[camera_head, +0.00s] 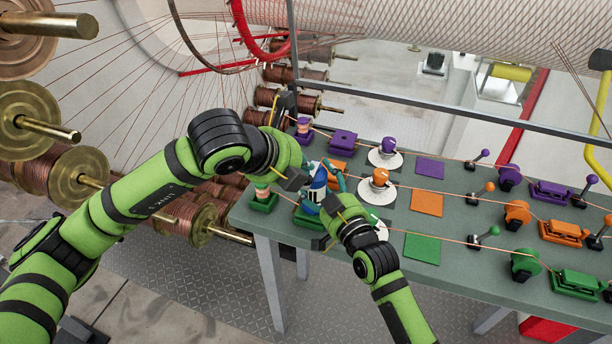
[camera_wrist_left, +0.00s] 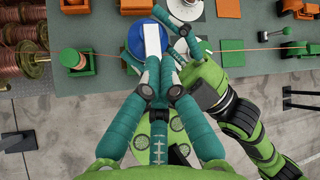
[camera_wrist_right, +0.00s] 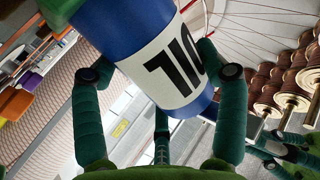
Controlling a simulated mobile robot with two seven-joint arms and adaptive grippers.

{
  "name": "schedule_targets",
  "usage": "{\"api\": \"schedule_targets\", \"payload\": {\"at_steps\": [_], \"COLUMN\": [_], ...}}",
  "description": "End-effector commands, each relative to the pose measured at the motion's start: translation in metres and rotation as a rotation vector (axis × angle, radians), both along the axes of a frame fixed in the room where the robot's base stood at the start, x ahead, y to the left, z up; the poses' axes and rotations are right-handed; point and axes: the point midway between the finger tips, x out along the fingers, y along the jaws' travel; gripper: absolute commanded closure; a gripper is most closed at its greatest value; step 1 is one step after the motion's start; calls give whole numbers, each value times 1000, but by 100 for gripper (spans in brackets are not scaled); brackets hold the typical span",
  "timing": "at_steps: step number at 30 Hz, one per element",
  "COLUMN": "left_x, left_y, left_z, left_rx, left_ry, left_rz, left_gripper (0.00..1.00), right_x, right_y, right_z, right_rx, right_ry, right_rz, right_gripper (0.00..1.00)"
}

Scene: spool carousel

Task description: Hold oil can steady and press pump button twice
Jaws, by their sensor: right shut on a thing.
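The oil can (camera_head: 319,175) is blue and white and stands near the table's left end, partly hidden by my grippers. In the right wrist view the can (camera_wrist_right: 165,60) fills the space between the fingers, with black "OIL" lettering on its white band. My right gripper (camera_wrist_right: 161,72) is shut around its side. In the left wrist view the can's round blue top (camera_wrist_left: 134,42) shows with a white strip across it. My left gripper (camera_wrist_left: 158,76) has its fingertips together over the top edge; I cannot tell whether they touch. The pump button is not clearly distinguishable.
The grey-green table (camera_head: 466,243) carries purple, orange and green stations with wires strung across. An orange knob on a white disc (camera_head: 379,181) stands close right of the can. Copper spools (camera_head: 185,222) crowd the left side. A grey rail (camera_head: 420,98) runs behind.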

Motion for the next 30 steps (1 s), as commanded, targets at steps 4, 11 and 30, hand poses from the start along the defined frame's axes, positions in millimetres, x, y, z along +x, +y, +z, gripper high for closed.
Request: {"api": "schedule_targets", "payload": {"at_steps": [4,11,30], "left_x": [0,0,0], "left_y": [0,0,-1], "left_z": [6,7,56], "left_rx": [-1,-2,-3], "left_ry": [-1,-2,-3], "left_rz": [-2,-2,-2], "left_gripper": [100,100,100], "right_x": [0,0,0], "right_y": [0,0,0], "right_z": [-1,-1,-1], "right_rx": [0,0,0], "right_ry": [1,1,1], "right_rz": [0,0,0], "right_gripper": [68,68,68]}}
